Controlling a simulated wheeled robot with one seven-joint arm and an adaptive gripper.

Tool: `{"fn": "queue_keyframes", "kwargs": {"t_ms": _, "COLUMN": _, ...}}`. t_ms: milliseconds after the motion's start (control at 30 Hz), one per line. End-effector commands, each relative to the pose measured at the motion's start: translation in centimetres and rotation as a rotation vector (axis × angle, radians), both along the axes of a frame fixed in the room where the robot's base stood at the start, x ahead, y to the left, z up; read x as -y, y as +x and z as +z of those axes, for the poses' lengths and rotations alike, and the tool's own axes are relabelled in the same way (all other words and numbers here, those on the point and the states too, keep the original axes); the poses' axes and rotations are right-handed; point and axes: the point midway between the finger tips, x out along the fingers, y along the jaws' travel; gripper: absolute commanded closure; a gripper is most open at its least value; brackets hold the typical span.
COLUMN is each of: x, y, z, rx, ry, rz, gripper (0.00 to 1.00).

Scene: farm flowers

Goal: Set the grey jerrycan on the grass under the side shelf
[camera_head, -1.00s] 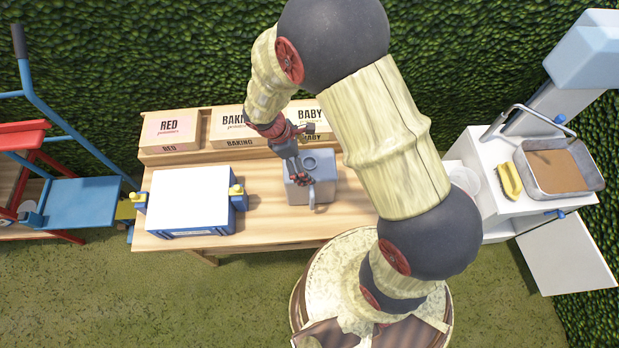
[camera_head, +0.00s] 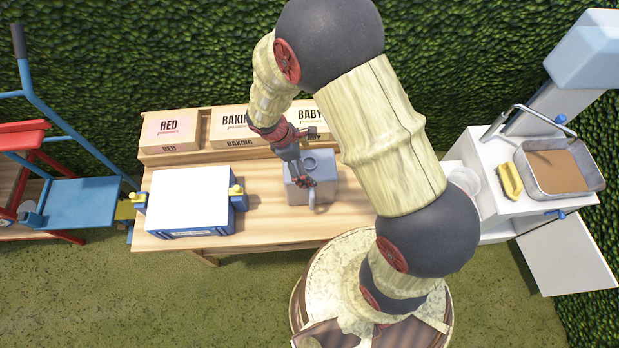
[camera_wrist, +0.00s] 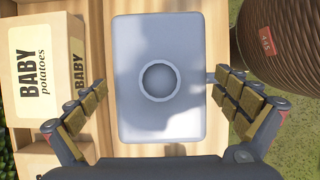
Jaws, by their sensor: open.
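The grey jerrycan (camera_head: 325,172) stands on the wooden table (camera_head: 270,222), right of the middle. My gripper (camera_head: 303,175) is over the jerrycan, pointing down. In the wrist view its open fingers (camera_wrist: 161,84) are spread on either side of the jerrycan, with gaps visible. A white panel (camera_head: 567,250) juts out low beside the sink unit at the right; it may be the side shelf. Grass (camera_head: 510,310) shows in front of it.
A white-topped blue box (camera_head: 190,200) stands left of the jerrycan. Potato boxes (camera_head: 170,130) line the table's back; one, labelled BABY (camera_wrist: 40,75), is close to my left finger. A white sink unit (camera_head: 495,190) with a yellow brush (camera_head: 509,181) stands right. Open grass lies in front.

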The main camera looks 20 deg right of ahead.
Motion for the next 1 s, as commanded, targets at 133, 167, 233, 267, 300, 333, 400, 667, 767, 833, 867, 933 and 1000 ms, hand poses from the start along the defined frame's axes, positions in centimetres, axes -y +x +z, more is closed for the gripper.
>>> {"fn": "queue_keyframes", "kwargs": {"t_ms": 133, "x": 0.00, "y": 0.01, "z": 0.01, "rx": 0.000, "ry": 0.000, "rz": 0.000, "gripper": 0.01}}
{"fn": "queue_keyframes", "kwargs": {"t_ms": 167, "x": 0.00, "y": 0.01, "z": 0.02, "rx": 0.000, "ry": 0.000, "rz": 0.000, "gripper": 0.02}}
{"fn": "queue_keyframes", "kwargs": {"t_ms": 233, "x": 0.00, "y": 0.01, "z": 0.02, "rx": 0.000, "ry": 0.000, "rz": 0.000, "gripper": 0.06}}
{"fn": "queue_keyframes", "kwargs": {"t_ms": 267, "x": 0.00, "y": 0.01, "z": 0.02, "rx": 0.000, "ry": 0.000, "rz": 0.000, "gripper": 0.08}}
{"fn": "queue_keyframes", "kwargs": {"t_ms": 300, "x": 0.00, "y": 0.01, "z": 0.02, "rx": 0.000, "ry": 0.000, "rz": 0.000, "gripper": 0.10}}
{"fn": "queue_keyframes", "kwargs": {"t_ms": 333, "x": 0.00, "y": 0.01, "z": 0.02, "rx": 0.000, "ry": 0.000, "rz": 0.000, "gripper": 0.12}}
{"fn": "queue_keyframes", "kwargs": {"t_ms": 400, "x": 0.00, "y": 0.02, "z": 0.02, "rx": 0.000, "ry": 0.000, "rz": 0.000, "gripper": 0.16}}
{"fn": "queue_keyframes", "kwargs": {"t_ms": 667, "x": 0.00, "y": 0.03, "z": 0.02, "rx": 0.001, "ry": 0.000, "rz": 0.000, "gripper": 0.31}}
{"fn": "queue_keyframes", "kwargs": {"t_ms": 767, "x": 0.00, "y": 0.03, "z": 0.02, "rx": 0.001, "ry": 0.000, "rz": 0.000, "gripper": 0.36}}
{"fn": "queue_keyframes", "kwargs": {"t_ms": 833, "x": 0.00, "y": 0.03, "z": 0.02, "rx": 0.001, "ry": 0.000, "rz": 0.000, "gripper": 0.40}}
{"fn": "queue_keyframes", "kwargs": {"t_ms": 867, "x": -0.01, "y": 0.03, "z": 0.01, "rx": 0.001, "ry": 0.000, "rz": 0.000, "gripper": 0.42}}
{"fn": "queue_keyframes", "kwargs": {"t_ms": 933, "x": -0.01, "y": 0.03, "z": 0.01, "rx": 0.001, "ry": 0.000, "rz": 0.000, "gripper": 0.46}}
{"fn": "queue_keyframes", "kwargs": {"t_ms": 1000, "x": -0.01, "y": 0.03, "z": 0.01, "rx": 0.001, "ry": 0.001, "rz": 0.000, "gripper": 0.50}}
